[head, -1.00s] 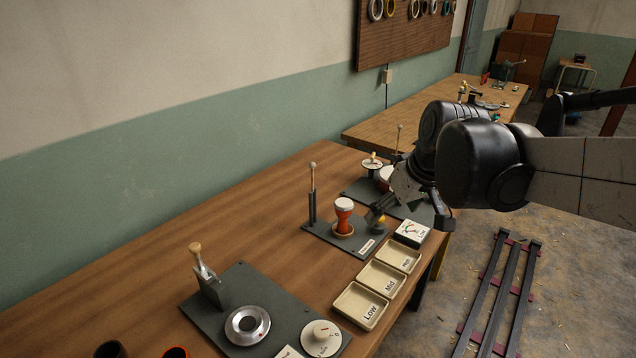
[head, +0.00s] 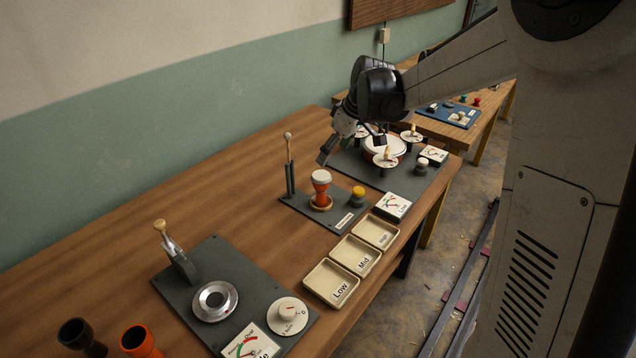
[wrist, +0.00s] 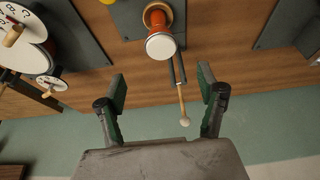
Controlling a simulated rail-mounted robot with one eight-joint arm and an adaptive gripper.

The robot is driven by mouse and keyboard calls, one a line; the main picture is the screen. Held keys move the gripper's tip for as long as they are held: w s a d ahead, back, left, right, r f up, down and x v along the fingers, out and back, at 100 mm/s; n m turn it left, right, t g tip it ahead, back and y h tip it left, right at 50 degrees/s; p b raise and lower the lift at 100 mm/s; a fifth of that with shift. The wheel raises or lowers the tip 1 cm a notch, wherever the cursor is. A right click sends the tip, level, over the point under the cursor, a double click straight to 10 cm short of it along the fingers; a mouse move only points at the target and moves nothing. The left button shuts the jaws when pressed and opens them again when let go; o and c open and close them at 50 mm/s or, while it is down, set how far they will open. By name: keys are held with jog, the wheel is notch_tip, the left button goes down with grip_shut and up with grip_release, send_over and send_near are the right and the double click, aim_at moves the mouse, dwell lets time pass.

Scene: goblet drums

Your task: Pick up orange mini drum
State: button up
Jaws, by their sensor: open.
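A small orange goblet drum (head: 320,190) with a white head stands upright on a round base on a dark plate. It also shows at the top of the wrist view (wrist: 158,20), its white head toward the camera. A second orange goblet-shaped piece (head: 138,341), dark inside, shows partly at the bottom left of the head view. My gripper (wrist: 162,86) is open and empty. In the head view it hangs behind and above the white-headed drum, apart from it. In the wrist view the drum lies beyond the fingertips, not between them.
An upright mallet (head: 289,162) stands close beside the drum, and a yellow-topped knob (head: 357,196) stands to its right. Labelled trays (head: 330,283) line the front edge. A larger drum (head: 384,147) with dials stands to the right. The table's back left is clear.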

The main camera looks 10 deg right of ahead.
aim_at(322, 175)
jog(key=x, duration=0.7)
jog(key=shift+s+x, duration=0.15)
jog(key=shift+x, duration=1.2)
jog(key=shift+s+x, duration=0.15)
jog(key=shift+x, duration=1.15)
jog(key=shift+d+f, duration=0.1)
jog(key=c, duration=1.4)
